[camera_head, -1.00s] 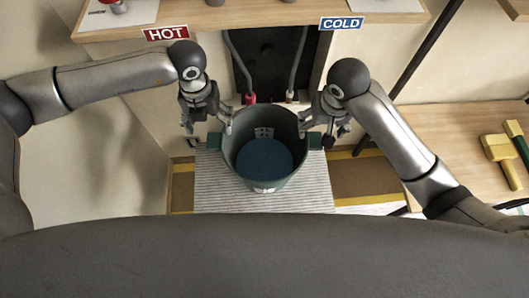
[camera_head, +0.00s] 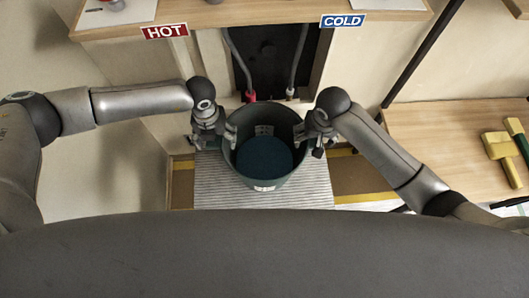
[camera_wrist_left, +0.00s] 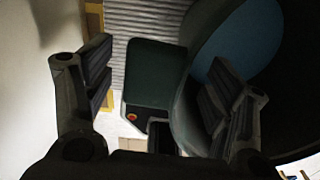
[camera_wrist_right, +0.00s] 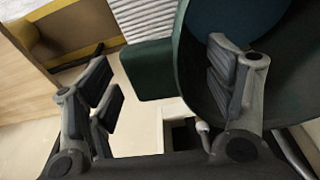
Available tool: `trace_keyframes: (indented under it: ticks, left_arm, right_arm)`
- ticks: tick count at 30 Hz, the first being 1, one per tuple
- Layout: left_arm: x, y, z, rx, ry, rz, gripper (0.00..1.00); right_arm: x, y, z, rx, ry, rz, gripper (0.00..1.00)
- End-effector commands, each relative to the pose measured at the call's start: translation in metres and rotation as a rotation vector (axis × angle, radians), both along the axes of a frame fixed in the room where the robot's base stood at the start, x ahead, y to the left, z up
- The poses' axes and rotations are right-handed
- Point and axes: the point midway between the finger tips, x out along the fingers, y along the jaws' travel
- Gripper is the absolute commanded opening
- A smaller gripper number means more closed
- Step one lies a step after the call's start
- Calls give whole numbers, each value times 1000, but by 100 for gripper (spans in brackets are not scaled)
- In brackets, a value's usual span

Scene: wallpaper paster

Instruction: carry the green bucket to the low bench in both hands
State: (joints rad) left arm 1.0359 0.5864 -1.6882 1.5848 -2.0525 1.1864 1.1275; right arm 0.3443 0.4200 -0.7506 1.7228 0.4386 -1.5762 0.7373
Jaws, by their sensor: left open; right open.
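The green bucket (camera_head: 264,184) stands upright on a striped grey mat below the hot and cold signs, with blue inside it. Its left side handle (camera_wrist_left: 155,75) shows as a green block in the left wrist view, and its right one (camera_wrist_right: 150,68) in the right wrist view. My left gripper (camera_head: 214,138) is open at the bucket's left side, its fingers to either side of the left handle. My right gripper (camera_head: 317,137) is open at the right side, its fingers spread around the right handle. One finger of each overlaps the bucket's opening. Neither grips. A wooden bench (camera_head: 430,130) stands at right.
A yellow-headed tool (camera_head: 500,155) and a green one lie on the right bench. A wooden shelf (camera_head: 250,14) with the hot sign (camera_head: 165,31) and cold sign (camera_head: 342,21) overhangs the back. Pipes hang behind the bucket. The bench's left part is clear.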

Motion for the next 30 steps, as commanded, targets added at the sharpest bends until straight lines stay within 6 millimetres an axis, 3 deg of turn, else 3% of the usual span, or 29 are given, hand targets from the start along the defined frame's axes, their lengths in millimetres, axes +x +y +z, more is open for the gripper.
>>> trace_keyframes:
  ticks: [6, 24, 30]
  left_arm:
    - [0, 0, 0, 0, 0, 0, 77]
    - [0, 0, 0, 1, -1, 1, 2]
    - [0, 0, 0, 1, -1, 1, 0]
  right_arm:
    - [0, 0, 0, 0, 0, 0, 76]
    - [0, 0, 0, 0, 0, 1, 0]
    - [0, 0, 0, 0, 0, 1, 0]
